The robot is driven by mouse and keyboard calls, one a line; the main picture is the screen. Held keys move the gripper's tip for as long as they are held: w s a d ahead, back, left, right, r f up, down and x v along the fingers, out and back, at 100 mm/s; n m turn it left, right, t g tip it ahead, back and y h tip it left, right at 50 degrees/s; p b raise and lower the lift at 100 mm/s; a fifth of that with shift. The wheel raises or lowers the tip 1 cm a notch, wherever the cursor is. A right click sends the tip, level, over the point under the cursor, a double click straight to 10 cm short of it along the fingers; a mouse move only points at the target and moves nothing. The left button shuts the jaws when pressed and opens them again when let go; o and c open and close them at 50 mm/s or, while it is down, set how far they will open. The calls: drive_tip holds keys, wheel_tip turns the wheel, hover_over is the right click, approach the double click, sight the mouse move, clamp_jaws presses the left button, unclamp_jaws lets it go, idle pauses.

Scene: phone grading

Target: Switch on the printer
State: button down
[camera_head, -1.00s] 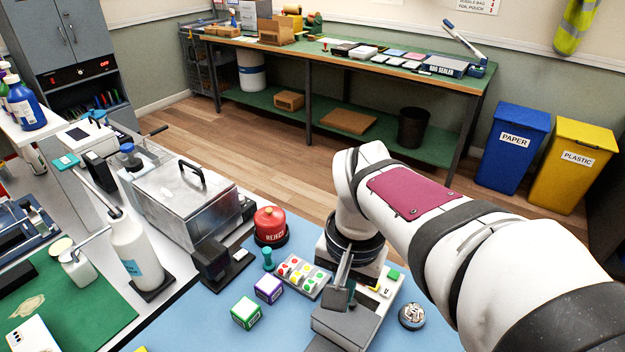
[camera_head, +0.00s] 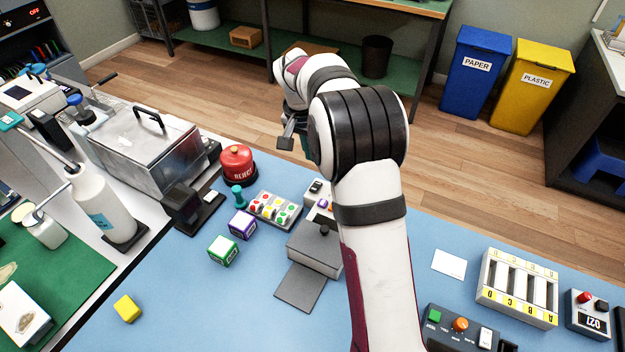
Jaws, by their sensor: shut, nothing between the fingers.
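No readable label marks the printer. A grey box (camera_head: 316,247) with a dark knob on top and a flat dark plate in front stands on the blue mat; it may be the printer. Just behind it is a small white unit (camera_head: 318,191) with a dark rocker-like switch, partly hidden by my arm. I cannot tell whether its switch is on. My gripper (camera_head: 286,143) is shut and empty, in the air behind and above the white unit, apart from it.
A red REJECT button (camera_head: 237,165), a teal stamp (camera_head: 238,196), a tray of coloured dots (camera_head: 275,209) and two cubes (camera_head: 224,251) lie left of the grey box. A control panel (camera_head: 462,330) and slotted rack (camera_head: 518,287) are right. The mat's front left is mostly clear.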

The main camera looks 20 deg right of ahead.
approach(314, 188)
drive_tip(key=x, duration=0.5)
drive_tip(key=shift+w+d+f, duration=0.2)
drive_tip(key=shift+s+f, duration=0.1)
drive_tip(key=shift+f, duration=0.5)
drive_tip(key=shift+a+f, duration=0.15)
drive_tip(key=shift+f, duration=0.15)
drive_tip(key=shift+w+d+r, duration=0.35)
drive_tip(key=shift+w+d, duration=0.1)
drive_tip(key=shift+d, duration=0.1)
